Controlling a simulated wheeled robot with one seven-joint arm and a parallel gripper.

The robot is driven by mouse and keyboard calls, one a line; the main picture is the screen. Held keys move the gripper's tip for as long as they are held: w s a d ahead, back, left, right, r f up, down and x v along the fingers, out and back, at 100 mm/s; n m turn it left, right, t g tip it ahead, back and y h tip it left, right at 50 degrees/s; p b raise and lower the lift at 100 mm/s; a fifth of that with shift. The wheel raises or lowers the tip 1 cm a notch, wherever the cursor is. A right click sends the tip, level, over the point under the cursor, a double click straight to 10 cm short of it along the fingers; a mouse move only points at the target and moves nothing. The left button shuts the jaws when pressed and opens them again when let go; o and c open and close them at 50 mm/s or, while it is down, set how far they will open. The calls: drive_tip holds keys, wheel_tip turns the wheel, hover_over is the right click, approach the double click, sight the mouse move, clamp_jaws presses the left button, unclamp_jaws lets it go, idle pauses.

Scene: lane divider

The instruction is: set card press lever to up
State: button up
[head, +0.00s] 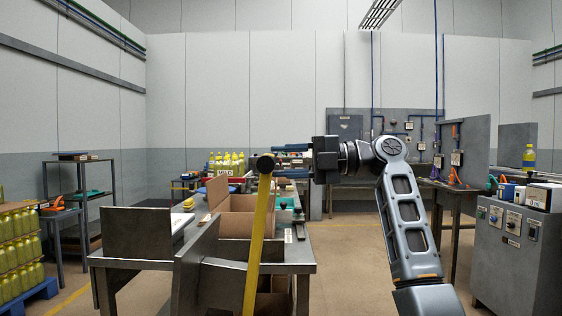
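A long yellow lever (257,220) with a round black knob (265,163) rises nearly upright, leaning slightly right, in front of the metal table; I take it as the card press lever. Its lower end runs out of the bottom of the picture. My gripper (279,160) points left, just right of the knob. Its two blue-tipped fingers are apart, one above and one below the knob's height. I see nothing held between them. The knob overlaps the fingertips in the picture; I cannot tell whether they touch.
The metal table (303,257) carries grey upright plates and cardboard boxes (232,202). Yellow bottles stand behind them. A grey control cabinet (508,258) is at the right, with a workbench (455,189) beside it. Shelving (78,210) and stacked bottles are at the left. Floor is clear between table and cabinet.

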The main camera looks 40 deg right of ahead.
drive_tip(key=shift+o, duration=1.3)
drive_tip(key=shift+w+a, duration=0.15)
drive_tip(key=shift+a, duration=0.1)
drive_tip(key=shift+d, duration=0.1)
drive_tip(key=v, duration=0.7)
drive_tip(key=shift+s+d, duration=0.3)
